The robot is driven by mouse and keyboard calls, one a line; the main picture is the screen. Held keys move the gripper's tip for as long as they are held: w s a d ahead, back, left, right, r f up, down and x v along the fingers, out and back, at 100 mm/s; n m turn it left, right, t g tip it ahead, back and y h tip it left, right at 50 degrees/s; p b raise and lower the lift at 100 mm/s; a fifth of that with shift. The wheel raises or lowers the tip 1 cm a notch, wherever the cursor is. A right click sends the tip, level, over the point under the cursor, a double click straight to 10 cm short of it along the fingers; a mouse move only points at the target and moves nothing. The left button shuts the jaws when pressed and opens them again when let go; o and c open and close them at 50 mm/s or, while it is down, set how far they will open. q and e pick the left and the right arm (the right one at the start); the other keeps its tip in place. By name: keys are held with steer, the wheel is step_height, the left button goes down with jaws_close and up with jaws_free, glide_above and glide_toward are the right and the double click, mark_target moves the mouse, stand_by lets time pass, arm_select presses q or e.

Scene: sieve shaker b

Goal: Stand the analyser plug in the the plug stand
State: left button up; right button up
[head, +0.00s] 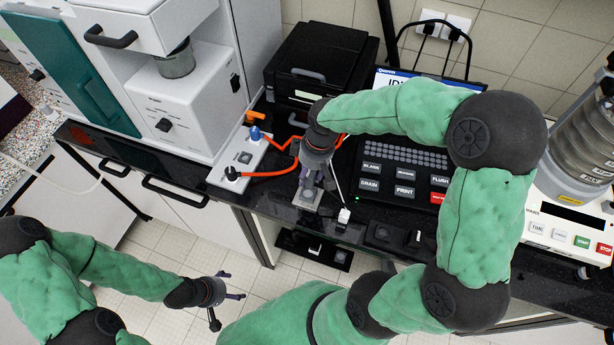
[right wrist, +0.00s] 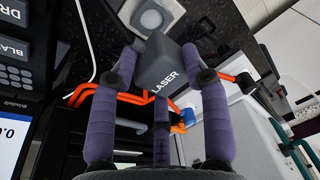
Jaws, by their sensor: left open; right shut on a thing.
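The analyser plug (right wrist: 160,68) is a dark grey block marked LASER with an orange cable. My right gripper (right wrist: 158,80) is shut on it; in the head view this gripper (head: 310,182) points down at the counter, mostly hiding the plug. A small light plate with a round centre, which looks like the plug stand (right wrist: 150,17), lies just beyond the plug in the right wrist view. The plate (head: 305,199) also shows below the gripper in the head view. I cannot tell whether plug and plate touch. My left gripper (head: 226,290) is open and empty over the floor.
A white socket panel (head: 240,160) with a blue plug (head: 255,133) and a black plug (head: 233,173) lies left. The orange cable (head: 268,173) runs nearby. A small white connector (head: 344,215) sits right of the plate. A keypad analyser (head: 405,170) stands further right.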

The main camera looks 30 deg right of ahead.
mark_target(309, 183)
steer(key=shift+f, duration=0.15)
stand_by(0.3)
steer(key=shift+f+b, duration=2.2)
steer(key=shift+f, duration=0.6)
steer(key=shift+f, duration=0.45)
stand_by(0.4)
steer(key=o, duration=1.3)
steer(key=shift+o, duration=0.2)
steer(key=shift+r, duration=0.1)
step_height(309, 183, up, 12)
steer(key=s+d, duration=0.1)
steer(key=shift+d, duration=0.2)
